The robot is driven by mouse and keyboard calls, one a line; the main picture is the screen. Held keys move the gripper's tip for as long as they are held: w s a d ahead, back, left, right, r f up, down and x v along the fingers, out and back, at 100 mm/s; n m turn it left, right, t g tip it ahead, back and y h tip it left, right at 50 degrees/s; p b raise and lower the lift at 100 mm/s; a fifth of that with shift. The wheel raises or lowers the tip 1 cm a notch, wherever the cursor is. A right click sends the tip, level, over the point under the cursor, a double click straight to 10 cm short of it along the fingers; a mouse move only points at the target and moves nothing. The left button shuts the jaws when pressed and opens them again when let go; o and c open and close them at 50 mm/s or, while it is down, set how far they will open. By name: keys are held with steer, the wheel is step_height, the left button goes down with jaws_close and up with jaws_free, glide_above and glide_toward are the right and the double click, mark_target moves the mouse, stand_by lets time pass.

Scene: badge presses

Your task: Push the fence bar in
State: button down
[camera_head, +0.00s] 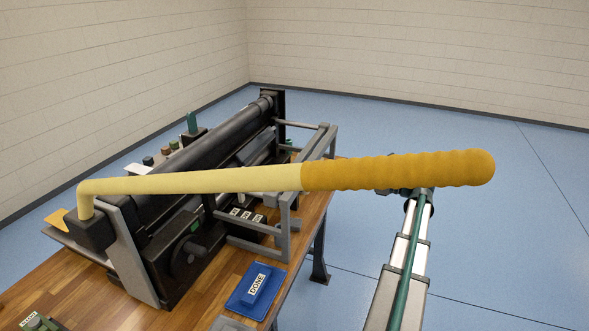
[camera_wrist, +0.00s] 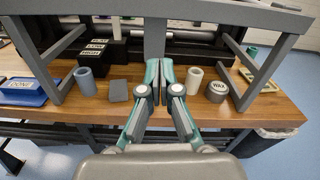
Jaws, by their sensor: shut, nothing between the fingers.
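A grey bar frame stands out from the front of the black press (camera_head: 205,195), over the table edge; I take it as the fence bar (camera_head: 286,232). In the wrist view, the frame has slanting side members and a grey upright (camera_wrist: 155,35) at the middle. My gripper (camera_wrist: 166,68) is shut and empty, its fingertips just in front of the upright's lower end; contact cannot be told. In the head view, my gripper (camera_head: 384,190) is right of the frame, partly hidden by the lever.
A long lever with an orange grip (camera_head: 400,170) crosses the head view. A blue DONE tray (camera_head: 238,301) lies at the front. Labelled black blocks (camera_wrist: 92,65), a blue-grey cylinder (camera_wrist: 85,80), a white cylinder (camera_wrist: 193,80) and a grey cylinder (camera_wrist: 217,91) stand on the table.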

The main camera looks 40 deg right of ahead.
steer(key=w+a+m+p, duration=0.1)
steer(key=w+a+p, duration=0.3)
steer(key=w+a, duration=0.3)
steer(key=w, duration=0.4)
steer(key=shift+w+a+p, duration=0.15)
steer(key=shift+a+p, duration=0.2)
steer(key=shift+p, duration=0.05)
steer(key=shift+w, duration=0.15)
